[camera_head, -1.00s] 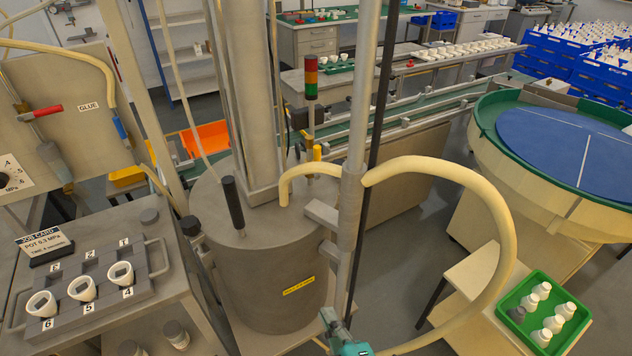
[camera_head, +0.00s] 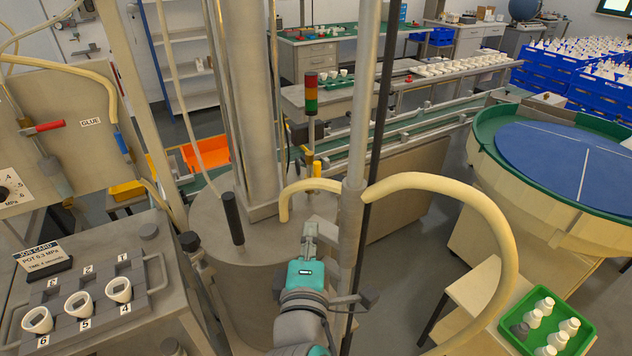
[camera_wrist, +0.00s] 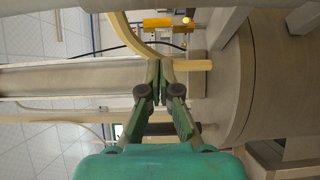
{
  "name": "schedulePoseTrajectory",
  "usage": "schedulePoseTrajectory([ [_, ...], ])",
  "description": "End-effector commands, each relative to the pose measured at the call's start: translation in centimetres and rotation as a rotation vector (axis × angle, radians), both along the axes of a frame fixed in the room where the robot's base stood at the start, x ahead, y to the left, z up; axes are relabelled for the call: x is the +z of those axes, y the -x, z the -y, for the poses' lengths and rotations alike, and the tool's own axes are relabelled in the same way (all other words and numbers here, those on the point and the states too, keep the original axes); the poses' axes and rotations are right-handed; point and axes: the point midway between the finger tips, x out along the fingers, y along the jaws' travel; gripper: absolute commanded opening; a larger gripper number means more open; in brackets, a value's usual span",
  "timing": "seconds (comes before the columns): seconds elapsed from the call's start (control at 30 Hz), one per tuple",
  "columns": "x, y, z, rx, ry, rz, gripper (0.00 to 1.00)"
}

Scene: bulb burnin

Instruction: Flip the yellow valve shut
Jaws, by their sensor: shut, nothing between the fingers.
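The yellow valve handle (camera_head: 317,169) is a small upright yellow piece behind the cream hose's end, at the back of the grey pot (camera_head: 205,222). In the wrist view a yellow piece (camera_wrist: 157,22), apparently the same handle, lies near the top edge. My gripper (camera_head: 309,228) is in front of the pot, just left of the slim upright post, pointing away toward the valve. Its fingers (camera_wrist: 160,80) are shut and empty. They are apart from the yellow handle, which is farther off.
A cream hose (camera_head: 430,182) loops from the post (camera_head: 352,215) to the right, and its short end (camera_head: 284,205) hangs over the pot lid. A thick column (camera_head: 247,110) and a red-and-green signal lamp (camera_head: 311,92) stand close by. A black-handled lever (camera_head: 233,217) rises at left.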

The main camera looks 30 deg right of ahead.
Motion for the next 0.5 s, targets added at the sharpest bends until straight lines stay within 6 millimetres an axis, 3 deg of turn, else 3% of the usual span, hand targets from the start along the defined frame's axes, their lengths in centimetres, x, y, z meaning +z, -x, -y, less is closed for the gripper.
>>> schedulePoseTrajectory([
  [0.5, 0.65, -0.13, 0.12, -0.018, 0.005, -0.001, 0.00],
])
